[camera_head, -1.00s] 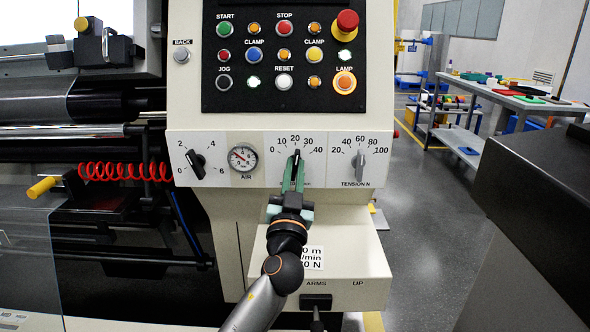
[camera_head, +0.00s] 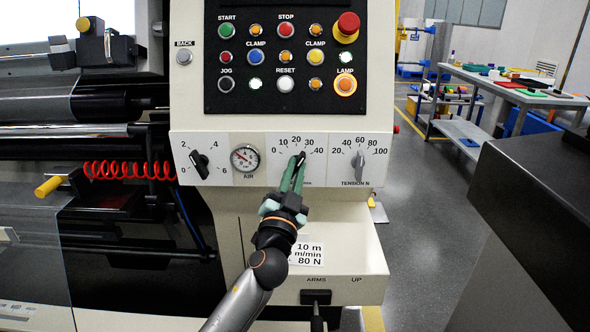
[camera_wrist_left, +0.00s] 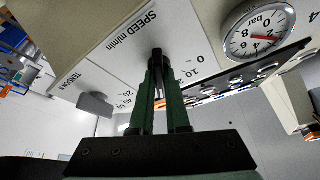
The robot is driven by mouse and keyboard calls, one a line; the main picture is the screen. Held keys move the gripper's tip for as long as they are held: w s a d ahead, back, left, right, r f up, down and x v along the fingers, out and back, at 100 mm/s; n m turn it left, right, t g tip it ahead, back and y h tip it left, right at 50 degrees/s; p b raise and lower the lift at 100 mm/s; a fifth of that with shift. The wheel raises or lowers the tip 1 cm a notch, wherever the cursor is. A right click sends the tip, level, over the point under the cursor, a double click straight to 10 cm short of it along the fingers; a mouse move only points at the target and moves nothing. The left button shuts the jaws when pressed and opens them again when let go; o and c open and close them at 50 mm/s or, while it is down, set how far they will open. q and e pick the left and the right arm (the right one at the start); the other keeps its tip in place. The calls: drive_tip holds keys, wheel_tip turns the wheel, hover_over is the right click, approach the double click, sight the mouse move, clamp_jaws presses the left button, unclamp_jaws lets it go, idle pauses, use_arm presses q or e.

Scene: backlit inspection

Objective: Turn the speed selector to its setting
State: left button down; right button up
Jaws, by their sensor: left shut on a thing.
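The speed selector (camera_head: 302,156) is a black knob in the middle of the dial strip, with a scale from 0 to 40. Its tip leans right of 20, toward 30. My left gripper (camera_head: 297,166) comes from below, with green fingers shut on the knob. In the left wrist view the knob (camera_wrist_left: 157,59) sits between the two fingers (camera_wrist_left: 160,76) below the "SPEED m/min" print. The fingers hide much of the knob's lower part. A white card (camera_head: 308,254) below reads "10 m", "m/min" and "80 N"; my arm covers its left side. My right gripper is out of view.
A black tapered knob (camera_head: 200,164) and an air gauge (camera_head: 244,158) sit left of the selector. The grey tension knob (camera_head: 358,163) is close on its right. The button panel (camera_head: 282,60) is above. A dark box (camera_head: 535,200) stands at the right.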

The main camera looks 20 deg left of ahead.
use_arm(q)
drive_tip(key=shift+r, duration=0.15)
drive_tip(key=c, duration=0.9)
unclamp_jaws()
drive_tip(key=a+b+v, duration=0.1)
drive_tip(key=v, duration=1.1)
drive_tip(key=shift+s+d+b, duration=0.2)
drive_tip(key=shift+d+b, duration=0.2)
drive_tip(key=shift+d, duration=0.15)
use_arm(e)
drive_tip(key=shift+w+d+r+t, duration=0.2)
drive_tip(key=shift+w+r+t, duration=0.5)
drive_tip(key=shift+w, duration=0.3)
